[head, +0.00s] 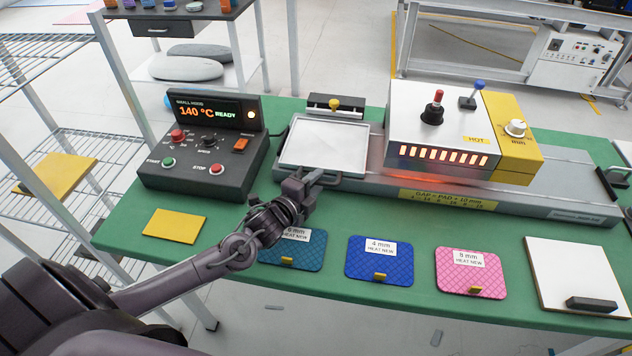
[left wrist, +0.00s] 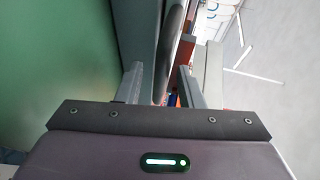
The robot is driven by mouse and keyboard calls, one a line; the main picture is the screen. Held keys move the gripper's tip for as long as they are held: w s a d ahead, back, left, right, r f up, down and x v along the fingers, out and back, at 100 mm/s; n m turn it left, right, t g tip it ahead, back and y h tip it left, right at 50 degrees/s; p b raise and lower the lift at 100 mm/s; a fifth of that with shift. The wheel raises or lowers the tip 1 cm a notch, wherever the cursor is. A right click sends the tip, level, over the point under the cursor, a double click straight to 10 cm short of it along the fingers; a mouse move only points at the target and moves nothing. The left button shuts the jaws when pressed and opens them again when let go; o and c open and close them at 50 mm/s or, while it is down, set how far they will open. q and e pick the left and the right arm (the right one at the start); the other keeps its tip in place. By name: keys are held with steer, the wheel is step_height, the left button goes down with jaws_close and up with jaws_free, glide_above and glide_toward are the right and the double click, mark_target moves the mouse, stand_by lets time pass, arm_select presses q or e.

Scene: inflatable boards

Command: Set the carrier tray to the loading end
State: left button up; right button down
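The carrier tray (head: 322,148), a pale flat plate with a raised metal rim, sits at the left end of the grey rail, left of the white heater housing (head: 440,125). My right gripper is not in view.
A control box (head: 205,145) reading 140 °C READY stands left of the tray. Teal (head: 305,250), blue (head: 379,257) and pink (head: 470,272) pads lie along the front of the green table. A yellow pad (head: 174,225) lies front left, a white board (head: 578,277) front right.

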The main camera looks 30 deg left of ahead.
arm_select(q)
steer(key=v, duration=0.7)
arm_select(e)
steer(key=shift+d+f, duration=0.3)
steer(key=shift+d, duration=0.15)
